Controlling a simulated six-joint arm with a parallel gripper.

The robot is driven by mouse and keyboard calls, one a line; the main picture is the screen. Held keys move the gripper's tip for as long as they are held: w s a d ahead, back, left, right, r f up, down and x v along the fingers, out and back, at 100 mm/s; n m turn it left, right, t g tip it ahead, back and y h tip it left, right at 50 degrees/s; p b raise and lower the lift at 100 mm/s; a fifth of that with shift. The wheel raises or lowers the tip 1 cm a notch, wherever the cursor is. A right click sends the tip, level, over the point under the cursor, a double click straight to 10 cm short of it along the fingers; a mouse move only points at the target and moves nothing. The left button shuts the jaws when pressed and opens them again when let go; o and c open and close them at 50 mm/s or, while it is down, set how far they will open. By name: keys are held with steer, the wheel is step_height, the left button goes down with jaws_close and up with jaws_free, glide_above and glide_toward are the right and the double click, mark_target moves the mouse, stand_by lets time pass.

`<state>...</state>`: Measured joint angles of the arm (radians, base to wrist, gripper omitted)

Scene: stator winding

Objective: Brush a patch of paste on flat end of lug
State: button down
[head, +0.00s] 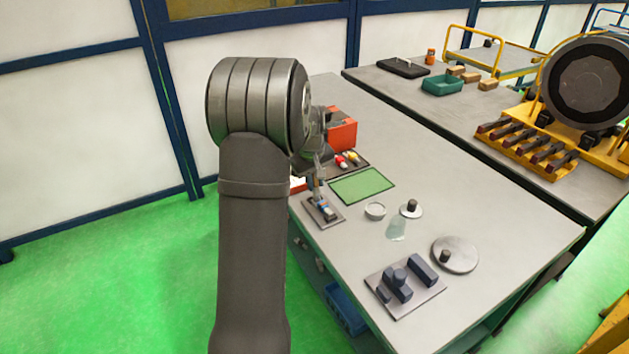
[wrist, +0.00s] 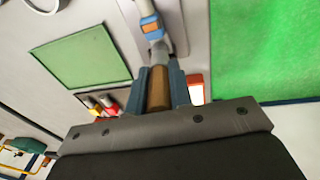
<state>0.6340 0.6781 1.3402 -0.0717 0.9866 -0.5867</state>
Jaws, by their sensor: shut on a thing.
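My gripper (wrist: 158,88) is shut on the brown handle of a brush (wrist: 158,86) in the wrist view. The brush's grey end points to a small blue and orange piece (wrist: 151,24) on a grey fixture plate (wrist: 178,36). I cannot tell whether the brush touches it. The lug is not clear; it may be the pale metal part at that piece. In the head view my gripper (head: 318,188) is above the fixture plate (head: 336,218) at the table's left edge. Bristles and any paste on the lug are too small to make out.
A round dish (head: 375,211) and a lidded disc (head: 410,210) stand right of the fixture. A plate with dark blocks (head: 405,287) is in front.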

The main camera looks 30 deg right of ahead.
stand_by(1.9)
steer(key=shift+a, duration=0.25)
steer(key=shift+d, duration=0.35)
steer(key=shift+a, duration=0.35)
steer(key=shift+d, duration=0.15)
stand_by(0.4)
steer(key=shift+r, duration=3.45)
